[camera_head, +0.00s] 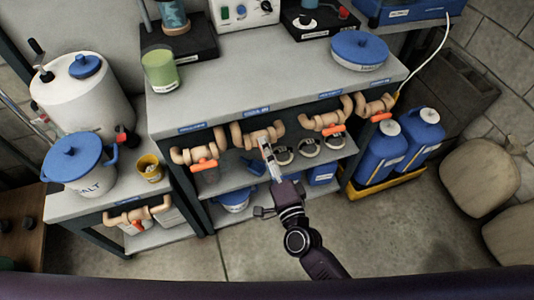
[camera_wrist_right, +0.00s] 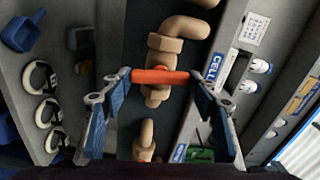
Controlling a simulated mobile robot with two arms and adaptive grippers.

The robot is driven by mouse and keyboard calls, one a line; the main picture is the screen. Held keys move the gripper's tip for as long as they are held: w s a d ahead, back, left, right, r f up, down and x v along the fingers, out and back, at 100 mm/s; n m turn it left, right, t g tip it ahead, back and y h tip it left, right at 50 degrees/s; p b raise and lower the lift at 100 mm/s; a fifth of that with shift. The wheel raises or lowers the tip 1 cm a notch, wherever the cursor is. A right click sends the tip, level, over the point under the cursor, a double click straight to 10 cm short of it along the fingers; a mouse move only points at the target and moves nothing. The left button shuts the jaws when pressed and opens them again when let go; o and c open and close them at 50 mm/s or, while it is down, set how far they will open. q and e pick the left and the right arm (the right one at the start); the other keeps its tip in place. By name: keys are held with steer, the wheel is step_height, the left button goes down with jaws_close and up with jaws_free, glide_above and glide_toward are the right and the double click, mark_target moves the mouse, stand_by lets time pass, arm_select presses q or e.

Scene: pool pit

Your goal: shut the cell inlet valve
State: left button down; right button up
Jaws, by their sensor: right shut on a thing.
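The cell valve is a tan pipe fitting (camera_head: 250,137) below a blue label (camera_head: 257,111) on the bench's front edge. The label reads CELL in the right wrist view (camera_wrist_right: 212,66). Its orange handle (camera_wrist_right: 160,76) lies crosswise to the tan pipe (camera_wrist_right: 165,42) there, with its ends at my two blue-padded fingers. My right gripper (camera_head: 267,148) is shut on this handle and covers most of it in the head view. My left gripper is in neither view.
Similar valves with orange handles sit to the left (camera_head: 204,165) and right (camera_head: 334,130) along the same edge. Blue jugs (camera_head: 384,150) stand in a yellow tray at right. A pot marked SALT (camera_head: 77,165) stands at left. The floor (camera_head: 400,235) in front is clear.

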steer(key=shift+f, duration=0.1)
stand_by(0.4)
steer(key=o, duration=1.1)
steer(key=v, duration=1.2)
